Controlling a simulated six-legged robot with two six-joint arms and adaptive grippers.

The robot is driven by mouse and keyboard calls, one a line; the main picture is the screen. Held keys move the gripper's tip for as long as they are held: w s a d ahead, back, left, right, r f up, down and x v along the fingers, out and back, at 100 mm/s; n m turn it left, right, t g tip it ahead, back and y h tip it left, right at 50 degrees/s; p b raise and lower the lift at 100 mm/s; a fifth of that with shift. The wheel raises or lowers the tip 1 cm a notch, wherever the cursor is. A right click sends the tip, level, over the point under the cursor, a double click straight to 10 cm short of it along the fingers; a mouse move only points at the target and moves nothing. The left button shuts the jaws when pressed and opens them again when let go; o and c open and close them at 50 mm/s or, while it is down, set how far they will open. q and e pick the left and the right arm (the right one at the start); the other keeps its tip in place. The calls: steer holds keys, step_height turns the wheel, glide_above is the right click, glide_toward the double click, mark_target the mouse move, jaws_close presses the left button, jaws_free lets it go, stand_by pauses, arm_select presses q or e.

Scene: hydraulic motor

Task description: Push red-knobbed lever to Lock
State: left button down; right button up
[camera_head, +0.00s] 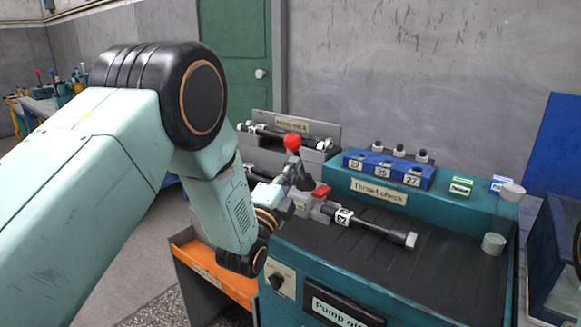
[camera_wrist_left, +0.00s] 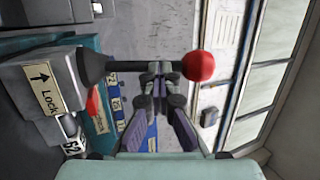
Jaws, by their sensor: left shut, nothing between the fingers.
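The lever with the red knob (camera_head: 292,141) stands up from a grey block on the teal bench in the head view. In the left wrist view its red knob (camera_wrist_left: 199,66) is at the right end of a dark rod, with its black base (camera_wrist_left: 92,68) at the left. A label with an arrow and the word Lock (camera_wrist_left: 46,89) is beside the base. My left gripper (camera_wrist_left: 157,82) is shut and empty, its fingertips in front of the rod between base and knob. I cannot tell whether they touch. In the head view the left gripper (camera_head: 284,208) is low beside the lever, partly hidden.
A hose (camera_head: 370,226) tagged 62 extends right from the block over the bench top (camera_head: 420,262). A blue numbered block (camera_head: 388,170) and small boxes stand behind. An orange shelf (camera_head: 213,275) is at the left. A grey rack with another hose (camera_head: 290,130) is behind the lever.

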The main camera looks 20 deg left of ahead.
arm_select(q)
steer(key=w+d+r+m+g+y+p, duration=0.1)
steer(key=w+d+r+g+p, duration=0.1)
steer(key=w+g+p, duration=0.5)
steer(key=g+p, duration=0.1)
steer(key=p, duration=0.5)
steer(key=shift+d+r+m+p, duration=0.3)
steer(key=shift+r+p, duration=0.1)
stand_by(0.4)
steer(key=shift+s+r, duration=0.15)
steer(key=shift+s, duration=0.05)
